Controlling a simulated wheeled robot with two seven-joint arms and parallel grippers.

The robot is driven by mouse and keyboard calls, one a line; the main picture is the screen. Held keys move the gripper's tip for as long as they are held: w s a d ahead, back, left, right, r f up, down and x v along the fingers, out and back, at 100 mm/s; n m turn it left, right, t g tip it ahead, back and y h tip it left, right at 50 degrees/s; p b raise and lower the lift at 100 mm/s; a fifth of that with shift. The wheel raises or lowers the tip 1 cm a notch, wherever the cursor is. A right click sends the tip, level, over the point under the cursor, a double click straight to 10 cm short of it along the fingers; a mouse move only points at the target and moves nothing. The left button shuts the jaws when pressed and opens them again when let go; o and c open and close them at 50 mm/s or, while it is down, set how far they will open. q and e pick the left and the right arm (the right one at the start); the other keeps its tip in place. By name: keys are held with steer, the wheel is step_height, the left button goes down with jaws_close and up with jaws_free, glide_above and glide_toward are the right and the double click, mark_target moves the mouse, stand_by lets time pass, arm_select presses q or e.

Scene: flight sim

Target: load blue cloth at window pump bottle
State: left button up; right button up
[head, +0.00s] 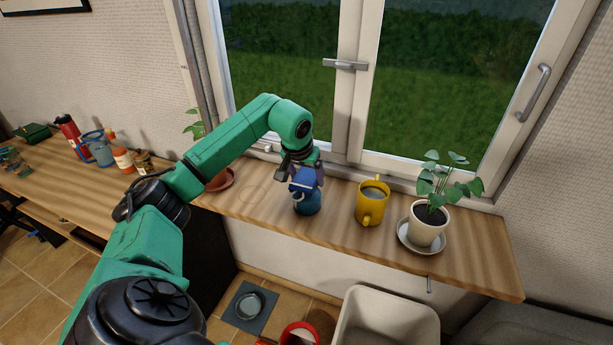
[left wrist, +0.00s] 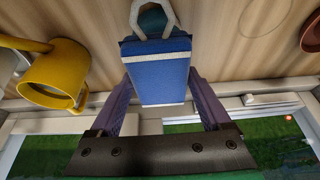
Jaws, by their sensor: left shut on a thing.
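The left gripper (head: 306,172) is above the window sill, shut on a folded blue cloth (head: 302,185) with a pale edge. In the left wrist view the blue cloth (left wrist: 160,75) sits between the two purple fingers. A round, dark blue-teal bottle (head: 307,205) stands on the sill directly below the cloth, its top hidden by cloth and gripper. In the left wrist view a teal part with a pale loop (left wrist: 152,20) shows just past the cloth. I cannot tell whether cloth and bottle touch. My right gripper is out of view.
A yellow mug (head: 371,204) stands right of the bottle, then a potted plant (head: 428,222) on a saucer. Another plant pot (head: 220,181) is behind my left arm. The closed window (head: 345,64) rises behind the sill. A red fire-extinguisher-like bottle (head: 69,130) and other containers stand at left.

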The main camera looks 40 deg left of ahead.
mark_target(307, 176)
arm_select(q)
steer(key=shift+d, duration=0.1)
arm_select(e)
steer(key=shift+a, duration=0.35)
arm_select(q)
steer(key=shift+f, duration=0.15)
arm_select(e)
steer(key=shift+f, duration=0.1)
arm_select(q)
steer(key=shift+f, duration=0.2)
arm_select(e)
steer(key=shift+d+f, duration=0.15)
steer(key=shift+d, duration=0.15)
arm_select(q)
steer(key=shift+f+b, duration=0.2)
steer(key=shift+b, duration=0.15)
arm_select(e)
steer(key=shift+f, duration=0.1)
arm_select(q)
step_height(307, 176, up, 7)
steer(key=p, duration=0.7)
steer(key=shift+r, duration=0.15)
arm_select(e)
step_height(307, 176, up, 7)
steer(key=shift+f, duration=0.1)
